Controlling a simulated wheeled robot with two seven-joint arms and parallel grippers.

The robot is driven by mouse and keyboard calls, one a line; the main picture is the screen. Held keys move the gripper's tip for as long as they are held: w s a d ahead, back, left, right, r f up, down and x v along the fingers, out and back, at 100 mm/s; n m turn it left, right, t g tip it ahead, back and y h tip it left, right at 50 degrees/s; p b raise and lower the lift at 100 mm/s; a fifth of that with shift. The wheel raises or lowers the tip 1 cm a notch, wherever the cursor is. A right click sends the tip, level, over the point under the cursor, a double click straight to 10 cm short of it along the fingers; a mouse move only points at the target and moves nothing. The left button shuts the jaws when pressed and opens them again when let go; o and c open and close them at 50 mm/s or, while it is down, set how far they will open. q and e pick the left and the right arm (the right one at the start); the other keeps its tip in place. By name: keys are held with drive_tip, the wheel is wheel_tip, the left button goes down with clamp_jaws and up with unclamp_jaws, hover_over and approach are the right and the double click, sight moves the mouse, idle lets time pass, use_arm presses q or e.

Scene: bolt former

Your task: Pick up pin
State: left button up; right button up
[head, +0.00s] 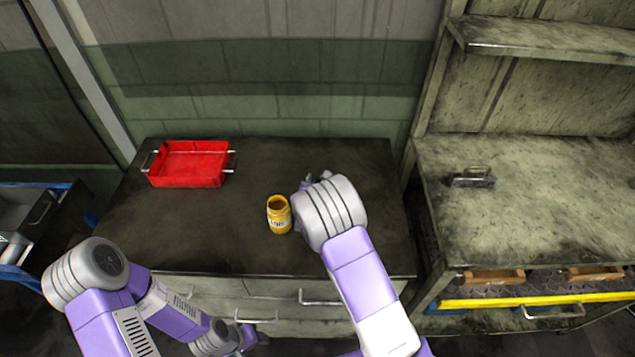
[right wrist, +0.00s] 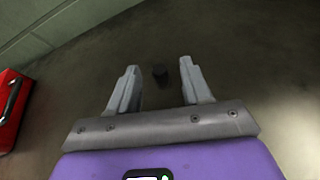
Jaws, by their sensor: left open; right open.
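The pin is a small dark upright cylinder (right wrist: 160,74) on the dark tabletop in the right wrist view. My right gripper (right wrist: 158,82) is open, with the pin showing between and slightly beyond its two fingertips, not gripped. In the head view my right gripper (head: 314,177) is mostly hidden behind my own wrist, over the table right of the jar, and the pin cannot be made out. My left gripper (head: 252,338) is low at the bottom of the head view, in front of the drawers and away from the pin; it is open.
A red tray (head: 190,183) stands at the table's back left. A yellow jar (head: 279,215) stands left of my right wrist. The dark table (head: 200,240) is otherwise mostly bare. A workbench (head: 540,215) with a metal piece (head: 472,178) stands at the right.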

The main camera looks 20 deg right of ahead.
drive_tip(key=shift+w+d+f, duration=0.1)
drive_tip(key=shift+w, duration=0.1)
clamp_jaws()
idle(0.3)
wheel_tip(320, 180, up, 10)
drive_tip(key=p, duration=0.2)
idle(0.4)
